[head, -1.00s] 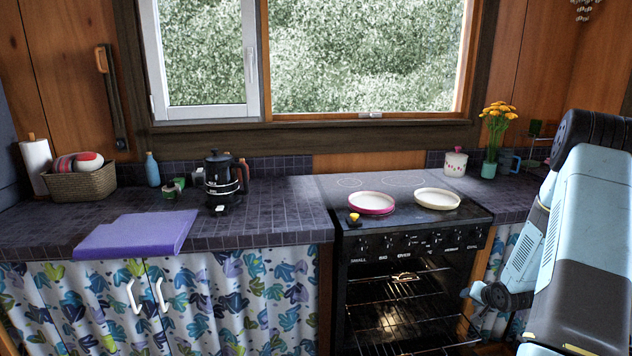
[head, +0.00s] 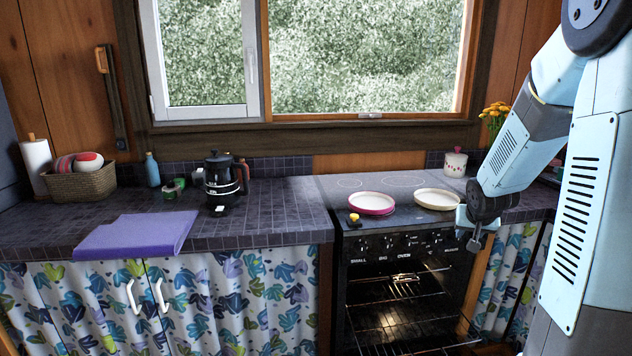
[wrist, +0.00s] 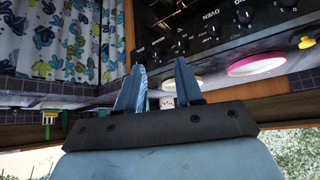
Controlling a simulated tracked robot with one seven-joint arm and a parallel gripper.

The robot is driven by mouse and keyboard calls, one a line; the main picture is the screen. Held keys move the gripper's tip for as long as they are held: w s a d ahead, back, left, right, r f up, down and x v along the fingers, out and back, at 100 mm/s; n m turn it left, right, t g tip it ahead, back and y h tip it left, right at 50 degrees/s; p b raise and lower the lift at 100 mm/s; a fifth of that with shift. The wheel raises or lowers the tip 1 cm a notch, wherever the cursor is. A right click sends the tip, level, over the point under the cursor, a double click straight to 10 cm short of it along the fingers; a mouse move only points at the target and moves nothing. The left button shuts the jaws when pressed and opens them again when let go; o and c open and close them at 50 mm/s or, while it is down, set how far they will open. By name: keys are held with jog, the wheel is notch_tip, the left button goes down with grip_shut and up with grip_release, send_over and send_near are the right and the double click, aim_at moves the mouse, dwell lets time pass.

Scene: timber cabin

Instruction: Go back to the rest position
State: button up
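My gripper (wrist: 160,72) is in the middle of the wrist view. Its two blue fingers stand apart with a gap between them and nothing held. In the head view my arm (head: 535,140) is bent at the right, and its lower end hangs in front of the stove's right side. The fingers are hard to make out there.
The stove (head: 410,245) has its oven open, with racks inside. A pink-rimmed plate (head: 371,203) and a cream plate (head: 437,199) sit on top. A white jar (head: 455,163) and yellow flowers (head: 495,112) stand behind my arm. A purple mat (head: 135,235) and black kettle (head: 224,180) are left.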

jog(key=s+a+r+n, duration=0.1)
jog(key=s+a+r, duration=0.8)
jog(key=s+r, duration=0.25)
jog(key=s+a+r+n+y, duration=0.1)
jog(key=s+a, duration=0.3)
jog(key=s, duration=0.5)
jog(key=s+a+r+n+g+y, duration=0.1)
jog(key=s+a, duration=0.3)
jog(key=s, duration=0.4)
jog(key=shift+s+r+n+g, duration=0.3)
jog(key=shift+s+r+n, duration=0.1)
jog(key=shift+r, duration=0.5)
